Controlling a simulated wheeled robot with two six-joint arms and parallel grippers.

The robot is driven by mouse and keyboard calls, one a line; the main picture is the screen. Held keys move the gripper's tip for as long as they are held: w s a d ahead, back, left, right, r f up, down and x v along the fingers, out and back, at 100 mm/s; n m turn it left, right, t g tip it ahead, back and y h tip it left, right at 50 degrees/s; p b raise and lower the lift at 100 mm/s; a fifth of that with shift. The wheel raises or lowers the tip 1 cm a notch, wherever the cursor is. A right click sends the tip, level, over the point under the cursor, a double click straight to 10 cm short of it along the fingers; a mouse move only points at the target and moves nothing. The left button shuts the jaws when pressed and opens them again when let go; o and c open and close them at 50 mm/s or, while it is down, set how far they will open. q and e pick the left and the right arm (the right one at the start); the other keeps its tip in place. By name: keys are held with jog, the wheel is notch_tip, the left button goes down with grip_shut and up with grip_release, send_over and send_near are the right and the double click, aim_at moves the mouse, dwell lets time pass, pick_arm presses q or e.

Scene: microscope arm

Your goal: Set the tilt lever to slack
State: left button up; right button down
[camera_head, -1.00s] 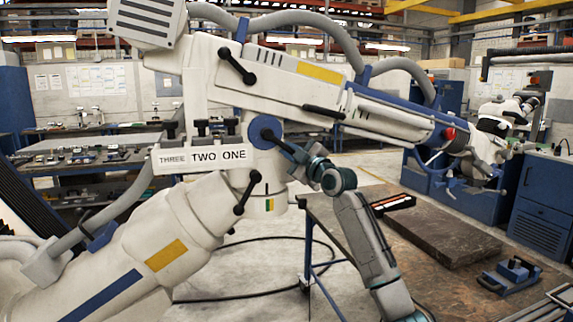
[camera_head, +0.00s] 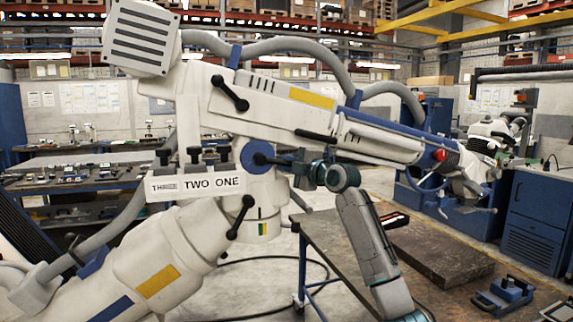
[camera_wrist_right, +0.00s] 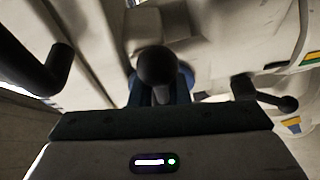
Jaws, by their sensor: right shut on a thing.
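The white microscope arm (camera_head: 270,105) fills the middle of the head view. A blue round hub (camera_head: 257,155) sits at its joint, with a dark lever running right from it to my right gripper (camera_head: 300,166). My right gripper is shut on this lever; its jaws hide much of it. In the right wrist view a black ball knob (camera_wrist_right: 157,66) stands in front of a blue part, just beyond my dark gripper edge. Two other black levers show, one on the upper arm (camera_head: 230,93) and one below the hub (camera_head: 240,217). No label marks which is the tilt lever. My left gripper is not in view.
A label plate (camera_head: 196,186) reading TWO and ONE, with a smeared THREE, sits left of the hub below black knobs. A workbench (camera_head: 345,245) with a dark slab (camera_head: 440,250) and a blue tool (camera_head: 505,292) stands at right. Grey hoses (camera_head: 300,45) loop above the arm.

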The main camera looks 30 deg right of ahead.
jog(key=shift+d, duration=0.15)
jog(key=c, duration=1.6)
grip_release()
jog(key=shift+c, duration=0.2)
jog(key=shift+o, duration=1.3)
jog(key=shift+d, duration=0.1)
jog(key=shift+w+d+f, duration=0.15)
jog(key=shift+d+f, duration=0.05)
jog(key=shift+d, duration=0.05)
jog(key=shift+s+a, duration=0.1)
jog(key=shift+s, duration=0.15)
jog(key=s+d+b, duration=0.2)
jog(key=s+b, duration=0.3)
jog(key=s, duration=0.5)
jog(key=shift+f, duration=0.15)
jog(key=shift+s, duration=0.1)
